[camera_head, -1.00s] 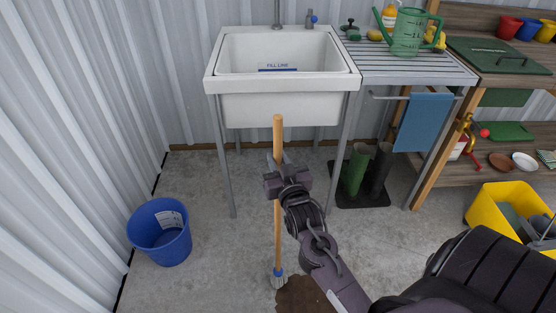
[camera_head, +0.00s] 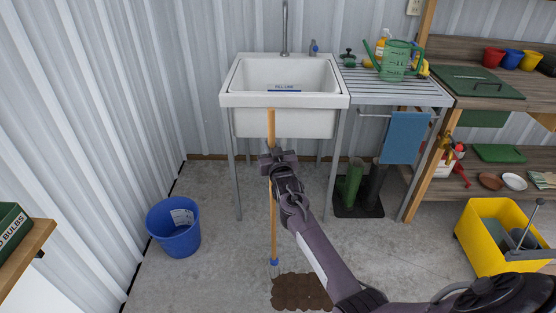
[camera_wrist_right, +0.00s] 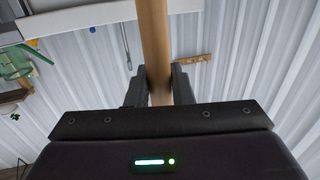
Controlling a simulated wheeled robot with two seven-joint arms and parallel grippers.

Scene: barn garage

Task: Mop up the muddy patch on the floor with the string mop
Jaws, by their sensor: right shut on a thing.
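The string mop (camera_head: 273,225) stands nearly upright, with a long wooden handle, a blue collar and a small pale head. My right gripper (camera_head: 270,159) is shut on the upper handle. In the right wrist view, the handle (camera_wrist_right: 154,40) runs between the two gripper fingers (camera_wrist_right: 159,88). The brown muddy patch (camera_head: 301,292) lies on the concrete floor at the bottom middle. The mop head is at the patch's far left corner; I cannot tell whether it touches the mud. My left gripper is not in view.
A white sink (camera_head: 285,99) on metal legs stands behind the mop. A blue bucket (camera_head: 174,228) is on the left floor. Boots (camera_head: 352,183) stand on a dark mat under the drainer. A yellow mop bucket (camera_head: 478,250) is at right. A wooden shelf edge (camera_head: 28,256) juts in at left.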

